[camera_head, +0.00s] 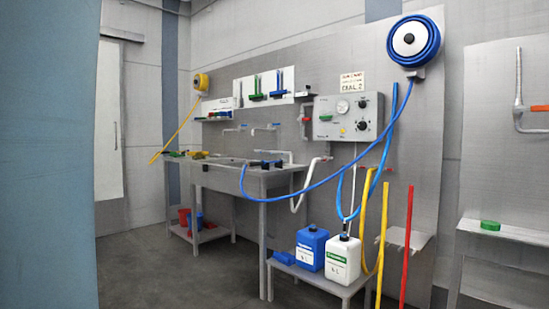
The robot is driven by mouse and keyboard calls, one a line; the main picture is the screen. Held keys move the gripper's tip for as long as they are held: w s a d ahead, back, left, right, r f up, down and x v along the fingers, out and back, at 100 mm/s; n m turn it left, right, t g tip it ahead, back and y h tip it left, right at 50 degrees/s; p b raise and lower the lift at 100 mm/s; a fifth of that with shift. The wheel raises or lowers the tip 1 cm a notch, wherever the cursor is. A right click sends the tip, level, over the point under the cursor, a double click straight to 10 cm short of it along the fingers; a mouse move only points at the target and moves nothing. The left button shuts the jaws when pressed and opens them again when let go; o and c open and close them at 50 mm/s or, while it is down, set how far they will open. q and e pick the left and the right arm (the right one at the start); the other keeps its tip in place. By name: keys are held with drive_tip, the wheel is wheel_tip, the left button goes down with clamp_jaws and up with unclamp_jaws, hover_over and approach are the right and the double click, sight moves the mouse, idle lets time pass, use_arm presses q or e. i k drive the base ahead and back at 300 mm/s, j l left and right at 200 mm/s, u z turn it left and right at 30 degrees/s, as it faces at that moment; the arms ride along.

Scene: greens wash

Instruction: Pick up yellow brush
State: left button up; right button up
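A small yellow object (199,155), possibly the yellow brush, lies on the left end of the sink table (226,168), among small green and red items. It is too small and far away for me to be sure of its shape. A yellow pole (384,232) stands upright at the right beside a red pole (408,240); the pictures do not show whether either carries a brush head. Neither of my grippers is in view.
A low stand (322,284) holds a blue canister (311,250) and a white canister (342,262). A blue hose (310,188) hangs from a reel (413,42) to the sink. A blue-grey surface (45,150) blocks the left edge. The floor (150,270) before the sink is clear.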

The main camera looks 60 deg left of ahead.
sight(198, 156)
drive_tip(key=u, duration=2.5)
drive_tip(key=i+u, duration=0.2)
drive_tip(key=i, duration=3.4)
drive_tip(key=j, duration=0.1)
